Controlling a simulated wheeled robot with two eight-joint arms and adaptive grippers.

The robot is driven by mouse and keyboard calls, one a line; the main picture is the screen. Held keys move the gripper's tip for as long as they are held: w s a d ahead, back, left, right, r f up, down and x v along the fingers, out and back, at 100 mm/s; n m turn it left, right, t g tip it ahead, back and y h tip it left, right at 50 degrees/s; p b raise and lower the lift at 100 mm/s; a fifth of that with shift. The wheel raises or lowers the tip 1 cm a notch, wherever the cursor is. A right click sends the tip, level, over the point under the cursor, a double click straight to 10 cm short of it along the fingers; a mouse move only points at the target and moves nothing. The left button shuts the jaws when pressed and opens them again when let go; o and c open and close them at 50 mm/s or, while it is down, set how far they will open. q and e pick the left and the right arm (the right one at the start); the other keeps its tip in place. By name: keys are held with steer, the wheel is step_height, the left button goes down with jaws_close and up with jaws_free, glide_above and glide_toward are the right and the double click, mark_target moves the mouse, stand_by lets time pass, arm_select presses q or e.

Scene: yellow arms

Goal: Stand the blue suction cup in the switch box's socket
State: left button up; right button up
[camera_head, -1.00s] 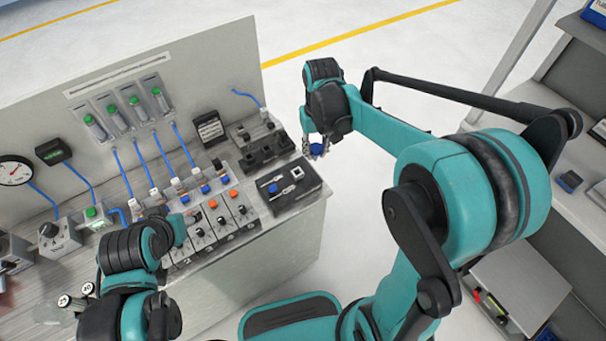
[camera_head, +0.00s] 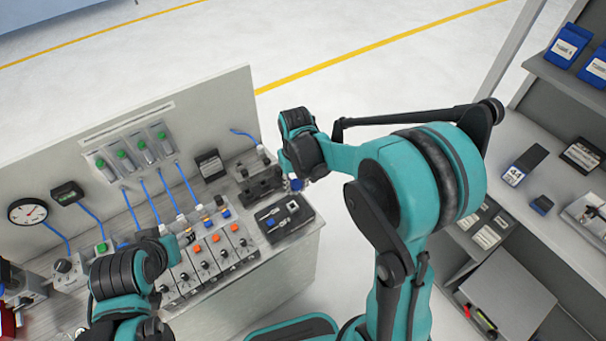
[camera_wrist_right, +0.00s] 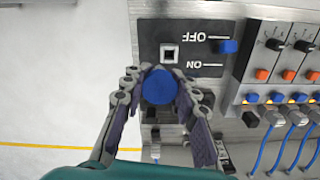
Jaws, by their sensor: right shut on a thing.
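The blue suction cup (camera_head: 296,184) is held between the fingers of my right gripper (camera_head: 292,180), just beyond the switch box. In the right wrist view, the round blue cup (camera_wrist_right: 159,86) sits between the two fingers of the right gripper (camera_wrist_right: 160,80), which are shut on it. The switch box (camera_head: 272,229) has a dark top marked ON and OFF. Its square, pale-rimmed socket (camera_wrist_right: 170,54) looks empty and appears just above the cup in the wrist view. My left gripper (camera_head: 165,233) is over the valve row; its fingers are mostly hidden.
A row of modules with orange buttons and black knobs (camera_head: 213,250) stands beside the switch box. Blue hoses (camera_head: 152,193) run up to the back panel. A dark block fixture (camera_head: 258,182) is behind the switch box. Shelves (camera_head: 560,130) stand at the right.

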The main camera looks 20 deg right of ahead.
steer(key=shift+s+a+r+p, duration=0.2)
steer(key=shift+a+r+p, duration=0.45)
steer(key=shift+p, duration=0.4)
arm_select(q)
step_height(320, 180, up, 4)
arm_select(e)
steer(key=shift+s+a+f+n+p, duration=0.1)
steer(key=shift+s+a+n+p, duration=0.05)
steer(key=shift+n+p, duration=0.15)
steer(key=b, duration=0.4)
glide_above(292, 201)
steer(key=s, duration=0.2)
step_height(292, 201, down, 5)
steer(key=shift+w+a, duration=0.15)
steer(key=shift+f, duration=0.4)
arm_select(q)
step_height(292, 201, down, 4)
steer(key=shift+f, duration=0.1)
arm_select(e)
steer(key=shift+r, duration=0.1)
arm_select(q)
steer(key=shift+f, duration=0.1)
steer(key=shift+f+b, duration=1.05)
steer(key=shift+b, duration=0.3)
arm_select(e)
steer(key=shift+f, duration=1.1)
